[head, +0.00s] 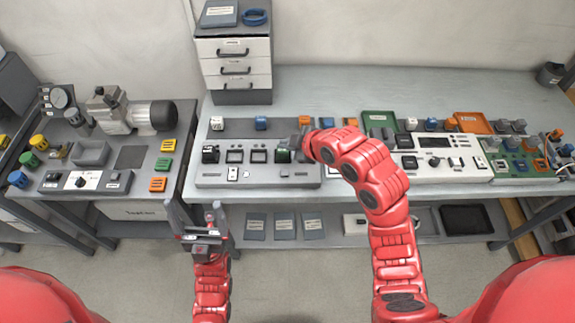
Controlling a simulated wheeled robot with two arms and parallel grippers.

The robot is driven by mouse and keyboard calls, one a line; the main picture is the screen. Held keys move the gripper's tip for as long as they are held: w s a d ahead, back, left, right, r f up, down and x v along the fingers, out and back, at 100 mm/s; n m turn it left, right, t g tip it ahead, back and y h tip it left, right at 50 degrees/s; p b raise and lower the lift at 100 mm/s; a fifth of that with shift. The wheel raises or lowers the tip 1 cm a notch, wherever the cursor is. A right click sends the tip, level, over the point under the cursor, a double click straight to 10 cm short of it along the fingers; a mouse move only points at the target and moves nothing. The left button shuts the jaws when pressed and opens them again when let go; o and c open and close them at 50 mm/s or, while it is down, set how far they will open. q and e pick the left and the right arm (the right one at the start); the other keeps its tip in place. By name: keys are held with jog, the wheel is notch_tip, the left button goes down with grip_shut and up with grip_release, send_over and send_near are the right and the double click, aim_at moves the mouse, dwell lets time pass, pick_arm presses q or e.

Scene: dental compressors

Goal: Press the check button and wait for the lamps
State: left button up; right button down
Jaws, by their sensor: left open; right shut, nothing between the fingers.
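A grey test panel (258,181) lies on the long bench, with small framed modules in a row and small switches below them. I cannot tell which part is the check button, and I cannot make out whether any lamp is lit. My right gripper (294,146) is shut and empty over the right part of this panel, close to a dark block with a green part (283,155). Whether it touches anything is not clear; the hand hides the panel's right end. My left gripper (200,216) is open and empty in front of the bench edge, low and left of the panel.
A second, white panel (440,168) lies right of my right arm, with green (380,118) and orange (472,122) trays behind. A left table carries a compressor (135,112) and coloured blocks. A drawer unit (235,65) stands at the back.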

aim_at(288, 175)
jog(key=shift+s+d+f, duration=0.2)
jog(key=shift+s+d, duration=0.05)
jog(key=shift+s, duration=0.15)
jog(key=shift+f, duration=0.15)
notch_tip(288, 175, down, 8)
jog(key=b, duration=0.3)
jog(key=shift+f+b, duration=0.3)
jog(key=shift+b, duration=0.1)
dwell(1.8)
jog(key=shift+f+b, duration=0.35)
jog(key=shift+b, duration=0.25)
